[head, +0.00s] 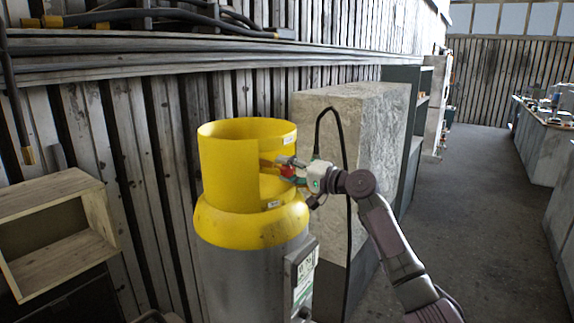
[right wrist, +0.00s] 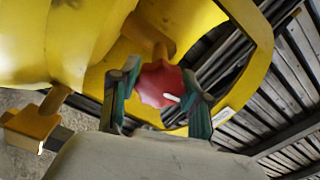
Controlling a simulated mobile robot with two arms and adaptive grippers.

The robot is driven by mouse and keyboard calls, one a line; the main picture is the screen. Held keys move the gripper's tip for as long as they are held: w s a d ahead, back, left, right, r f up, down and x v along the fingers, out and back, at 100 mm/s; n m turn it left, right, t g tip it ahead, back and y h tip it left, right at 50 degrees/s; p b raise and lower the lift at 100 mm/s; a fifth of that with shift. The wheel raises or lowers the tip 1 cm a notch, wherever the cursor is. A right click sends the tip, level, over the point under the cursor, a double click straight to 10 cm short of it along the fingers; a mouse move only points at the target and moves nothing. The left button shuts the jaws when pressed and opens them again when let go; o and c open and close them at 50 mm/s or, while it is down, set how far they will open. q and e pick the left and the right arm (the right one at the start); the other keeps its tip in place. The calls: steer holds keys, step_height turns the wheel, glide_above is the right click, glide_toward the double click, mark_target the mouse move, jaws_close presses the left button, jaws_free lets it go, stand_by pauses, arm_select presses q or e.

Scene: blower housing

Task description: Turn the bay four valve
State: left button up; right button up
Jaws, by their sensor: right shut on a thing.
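A tall gas cylinder with a grey body and a yellow top collar (head: 228,165) stands upright in the middle of the head view. The red valve knob (head: 288,171) sits in the collar's opening and is partly covered by my gripper. My right gripper (head: 291,174) reaches in from the right and is shut on this knob. In the right wrist view, the scalloped red knob (right wrist: 157,84) with a small white mark sits between the two green-padded fingers of my right gripper (right wrist: 162,82). My left gripper is not in view.
A grey box with a label (head: 303,272) is on the cylinder's front right. A concrete block (head: 368,130) stands close behind, with a black cable (head: 346,190) hanging before it. A wooden shelf box (head: 55,220) is at left. The floor at right (head: 465,200) is clear.

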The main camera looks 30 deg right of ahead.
steer(key=shift+m+p, duration=0.3)
steer(key=shift+m, duration=0.3)
steer(key=o, duration=1.2)
steer(key=shift+c, duration=0.2)
steer(key=v, duration=1.2)
steer(key=shift+d+f, duration=0.1)
